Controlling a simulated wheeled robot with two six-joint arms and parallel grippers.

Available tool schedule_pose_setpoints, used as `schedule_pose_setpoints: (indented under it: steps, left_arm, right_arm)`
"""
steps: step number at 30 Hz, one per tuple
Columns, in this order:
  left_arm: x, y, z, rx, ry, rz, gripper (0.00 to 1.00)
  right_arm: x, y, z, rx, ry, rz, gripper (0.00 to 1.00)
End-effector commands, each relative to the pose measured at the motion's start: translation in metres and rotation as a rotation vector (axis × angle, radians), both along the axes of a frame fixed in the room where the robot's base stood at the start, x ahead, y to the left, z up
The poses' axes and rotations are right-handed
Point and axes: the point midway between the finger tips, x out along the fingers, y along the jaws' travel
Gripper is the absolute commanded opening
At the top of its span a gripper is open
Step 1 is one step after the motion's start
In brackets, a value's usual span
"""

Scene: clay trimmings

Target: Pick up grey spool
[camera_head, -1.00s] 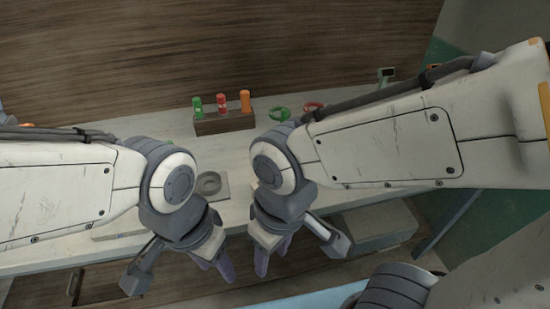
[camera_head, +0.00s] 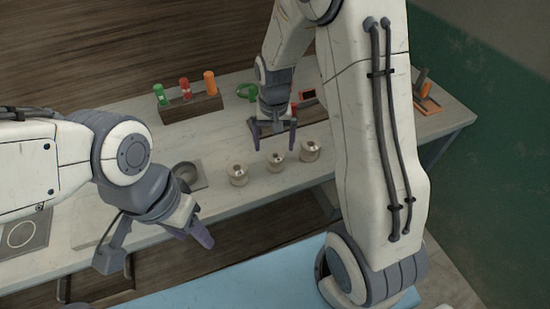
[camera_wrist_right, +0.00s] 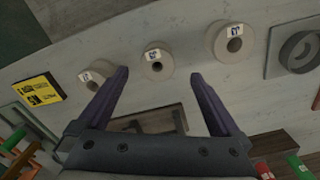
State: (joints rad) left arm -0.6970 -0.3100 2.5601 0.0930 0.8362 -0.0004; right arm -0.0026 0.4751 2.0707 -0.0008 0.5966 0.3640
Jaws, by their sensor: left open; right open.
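Three pale spools stand in a row on the table: a left one (camera_head: 238,175), a middle one (camera_head: 275,162) and a right one (camera_head: 310,152). In the right wrist view they run the other way, each with a small white label: (camera_wrist_right: 228,45) the left one, (camera_wrist_right: 158,65) the middle one, (camera_wrist_right: 98,77) the right one. Their tones are close, so I cannot tell which is grey. My right gripper (camera_head: 274,143) is open and empty above the table, its fingertips either side of the middle spool in the wrist view. My left gripper (camera_head: 157,248) is open and empty at the table's front edge.
A grey ring on a square plate (camera_head: 204,181) lies left of the spools. Behind stands a wooden block (camera_head: 193,108) with green, red and orange cylinders. A yellow label (camera_wrist_right: 38,91) and an orange-edged stand (camera_head: 427,104) are to the right.

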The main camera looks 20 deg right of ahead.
Motion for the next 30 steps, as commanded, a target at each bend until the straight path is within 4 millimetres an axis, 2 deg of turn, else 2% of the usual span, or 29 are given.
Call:
schedule_pose_setpoints:
  steps: [3, 10, 18, 27, 29, 30]
  left_arm:
    - [0.000, 0.000, 0.002, 0.000, 0.000, 0.000, 0.50]
    - [0.000, 0.000, 0.007, 0.000, 0.000, 0.000, 0.50]
    - [0.000, 0.000, 0.014, 0.000, 0.000, 0.000, 0.50]
    - [0.000, 0.000, 0.014, 0.000, 0.000, 0.000, 0.50]
    - [0.000, 0.000, 0.014, 0.000, 0.000, 0.000, 0.50]
    - [0.000, 0.000, 0.014, 0.000, 0.000, 0.000, 0.50]
  right_arm:
    - [-0.001, -0.001, -0.016, 0.000, 0.002, 0.000, 1.00]
    - [0.000, -0.003, -0.033, 0.000, 0.003, 0.000, 1.00]
    - [0.002, -0.005, -0.069, 0.001, 0.003, 0.002, 1.00]
    - [0.003, -0.005, -0.074, 0.001, -0.001, 0.002, 1.00]
    - [0.003, -0.005, -0.074, 0.001, -0.001, 0.002, 0.77]
    - [0.003, -0.005, -0.074, 0.001, -0.001, 0.002, 0.62]
